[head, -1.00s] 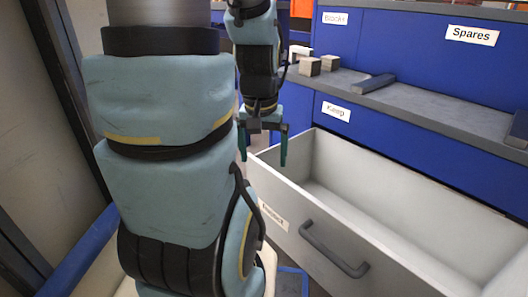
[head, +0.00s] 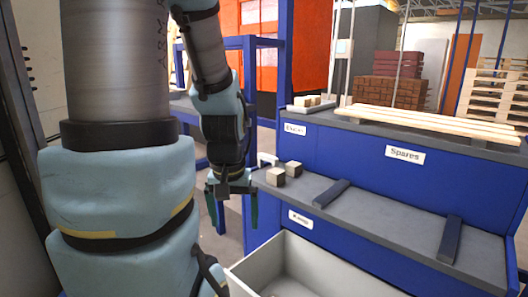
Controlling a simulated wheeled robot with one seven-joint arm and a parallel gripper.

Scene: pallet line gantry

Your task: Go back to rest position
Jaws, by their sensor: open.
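My gripper (head: 232,212) hangs down left of the blue cabinet, its two teal fingers apart with nothing between them.
Two small blocks (head: 276,177) sit at the left end of the lower shelf (head: 377,220), with two dark blue bars (head: 331,193) farther right. Wooden planks (head: 430,122) lie on the upper shelf, labelled Spares (head: 405,154). Blue posts (head: 283,60) stand behind my gripper.

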